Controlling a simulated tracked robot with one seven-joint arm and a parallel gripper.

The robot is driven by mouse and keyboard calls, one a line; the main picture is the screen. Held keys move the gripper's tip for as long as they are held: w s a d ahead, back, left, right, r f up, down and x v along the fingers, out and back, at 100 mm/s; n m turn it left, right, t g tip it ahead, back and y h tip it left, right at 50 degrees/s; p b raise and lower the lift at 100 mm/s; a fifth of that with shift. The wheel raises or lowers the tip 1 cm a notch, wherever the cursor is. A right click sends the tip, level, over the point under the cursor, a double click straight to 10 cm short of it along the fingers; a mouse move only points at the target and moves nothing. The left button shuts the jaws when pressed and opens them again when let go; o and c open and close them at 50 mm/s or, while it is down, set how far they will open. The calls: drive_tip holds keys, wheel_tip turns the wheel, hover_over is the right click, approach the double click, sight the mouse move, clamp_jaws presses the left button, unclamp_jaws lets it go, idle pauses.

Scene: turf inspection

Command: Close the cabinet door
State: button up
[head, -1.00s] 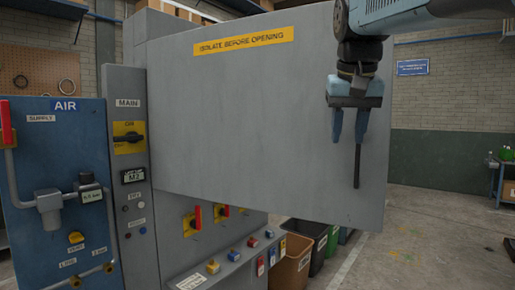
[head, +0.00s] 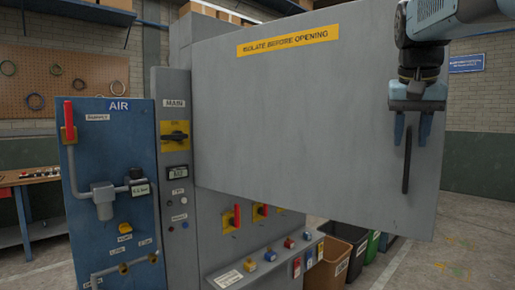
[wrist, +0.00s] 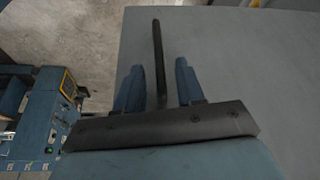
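The grey cabinet door (head: 300,115), with a yellow "ISOLATE BEFORE OPENING" label (head: 288,42), stands swung out from the grey cabinet (head: 181,225), its right edge well beyond the cabinet body. A black upright bar handle (head: 407,160) is near the door's right edge. My gripper (head: 412,138) is in front of the upper part of the handle, fingers pointing down in the head view. In the wrist view the handle (wrist: 158,55) shows between the two blue fingers, with gaps on both sides. My gripper is open; I cannot tell whether it touches the handle.
A blue AIR panel (head: 110,190) with pipes and a red lever stands left of the cabinet. Red-handled switches and several buttons (head: 270,255) sit below the door. Bins (head: 330,258) stand behind the door's lower edge.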

sight(409, 143)
drive_tip(key=shift+x, duration=2.35)
drive_tip(key=shift+c, duration=0.3)
drive_tip(key=shift+r, duration=0.1)
clamp_jaws()
